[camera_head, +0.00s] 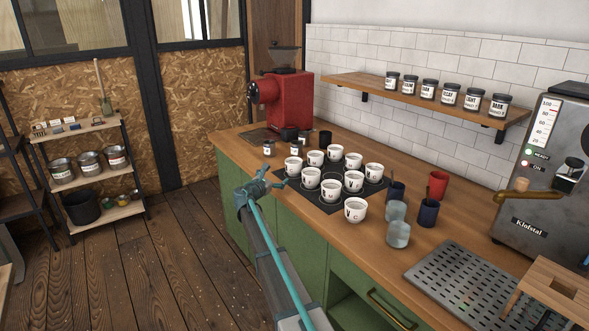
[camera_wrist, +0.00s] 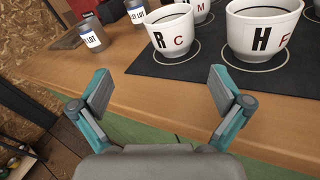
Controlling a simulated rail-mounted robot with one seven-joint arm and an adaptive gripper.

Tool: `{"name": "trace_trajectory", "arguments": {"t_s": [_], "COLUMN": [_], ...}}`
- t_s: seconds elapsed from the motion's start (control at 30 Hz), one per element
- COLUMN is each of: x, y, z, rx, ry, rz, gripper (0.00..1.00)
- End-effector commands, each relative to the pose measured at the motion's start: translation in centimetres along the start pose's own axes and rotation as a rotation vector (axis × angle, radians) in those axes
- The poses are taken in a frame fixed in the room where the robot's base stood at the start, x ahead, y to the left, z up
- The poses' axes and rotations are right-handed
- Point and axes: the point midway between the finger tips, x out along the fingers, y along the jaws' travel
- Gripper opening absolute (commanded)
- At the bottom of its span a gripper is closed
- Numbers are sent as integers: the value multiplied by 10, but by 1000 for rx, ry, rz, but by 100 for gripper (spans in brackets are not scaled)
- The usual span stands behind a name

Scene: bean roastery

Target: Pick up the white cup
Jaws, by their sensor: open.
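Which one the task means, I cannot tell. In the wrist view a white cup marked R and C (camera_wrist: 172,36) stands ahead between my fingers' directions, and a larger-looking white cup marked H (camera_wrist: 262,36) stands to its right. My gripper (camera_head: 272,180) is at the counter's front edge, left of the cups. Its fingers (camera_wrist: 160,92) are spread wide, with nothing between them, apart from the cups.
Small labelled jars (camera_wrist: 92,36) stand left of the mat. A red grinder (camera_head: 287,100) is at the back. Dark blue cups (camera_head: 428,212), a red cup (camera_head: 438,185) and glasses (camera_head: 397,233) stand right of the mat. A drip tray (camera_head: 470,275) lies at the near right.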

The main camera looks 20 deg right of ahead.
Motion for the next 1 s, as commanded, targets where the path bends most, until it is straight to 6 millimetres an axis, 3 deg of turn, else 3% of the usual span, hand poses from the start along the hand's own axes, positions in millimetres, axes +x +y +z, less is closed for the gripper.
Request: {"name": "trace_trajectory", "arguments": {"t_s": [0.23, 0.6, 0.83, 1.0], "x": [28, 74, 86, 108], "y": [-16, -14, -14, -13], "z": [4, 8, 8, 10], "rx": [-180, -186, -184, -183], "ry": [-72, -75, -74, -74], "rz": [19, 20, 20, 19], "gripper": [100, 100, 100, 100]}}
